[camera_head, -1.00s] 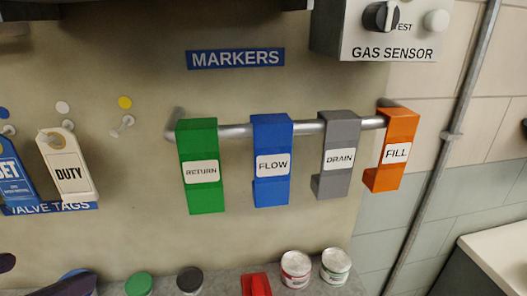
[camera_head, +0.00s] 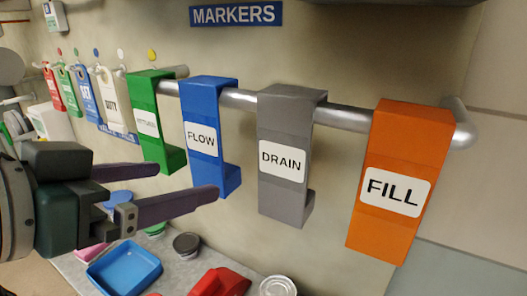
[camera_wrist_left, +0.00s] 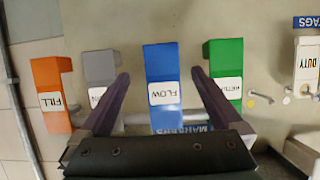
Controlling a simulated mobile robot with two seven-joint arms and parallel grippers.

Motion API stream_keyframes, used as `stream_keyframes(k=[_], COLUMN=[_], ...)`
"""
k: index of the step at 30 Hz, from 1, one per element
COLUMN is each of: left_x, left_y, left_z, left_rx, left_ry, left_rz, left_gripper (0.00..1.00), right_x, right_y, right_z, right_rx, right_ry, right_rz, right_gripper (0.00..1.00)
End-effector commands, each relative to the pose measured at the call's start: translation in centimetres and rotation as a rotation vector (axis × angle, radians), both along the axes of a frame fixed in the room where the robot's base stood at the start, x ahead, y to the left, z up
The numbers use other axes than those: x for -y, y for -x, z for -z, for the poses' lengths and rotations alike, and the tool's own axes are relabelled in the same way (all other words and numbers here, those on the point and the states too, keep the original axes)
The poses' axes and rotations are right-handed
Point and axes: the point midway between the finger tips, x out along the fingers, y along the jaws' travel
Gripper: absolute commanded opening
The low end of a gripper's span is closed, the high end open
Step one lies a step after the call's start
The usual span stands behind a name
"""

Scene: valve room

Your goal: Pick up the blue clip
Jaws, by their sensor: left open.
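The blue clip (camera_head: 211,137), labelled FLOW, hangs on a metal rail between the green clip (camera_head: 150,121) and the grey clip (camera_head: 285,156). My left gripper (camera_head: 185,187) is open and empty, in front of and a little below the blue and green clips. In the left wrist view the blue clip (camera_wrist_left: 162,88) appears upside down, between the two open fingers (camera_wrist_left: 160,95) and apart from both. The fingers partly hide the labels of the grey and green clips there. My right gripper is not in view.
An orange clip (camera_head: 399,182) labelled FILL hangs at the rail's right end. Valve tags (camera_head: 87,95) hang on the wall at the left. A blue tray (camera_head: 124,270), a red object (camera_head: 220,283) and several lidded pots sit on the counter below. The rail (camera_head: 343,116) stands off the wall.

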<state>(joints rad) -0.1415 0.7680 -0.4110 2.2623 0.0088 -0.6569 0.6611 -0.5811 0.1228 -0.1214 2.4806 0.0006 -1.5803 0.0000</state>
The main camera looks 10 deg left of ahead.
Motion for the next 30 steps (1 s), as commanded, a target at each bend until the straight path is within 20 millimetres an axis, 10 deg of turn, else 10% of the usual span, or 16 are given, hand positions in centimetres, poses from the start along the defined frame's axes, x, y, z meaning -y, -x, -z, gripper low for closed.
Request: stream_keyframes(k=[30], left_x=[2.1], left_y=[-6.5], left_z=[2.9], left_rx=[-0.001], left_ry=[-0.001], left_rz=[0.001], left_gripper=[0.99], right_x=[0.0], right_y=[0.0], right_z=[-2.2], right_rx=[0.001], right_ry=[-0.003], right_rz=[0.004], right_gripper=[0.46])
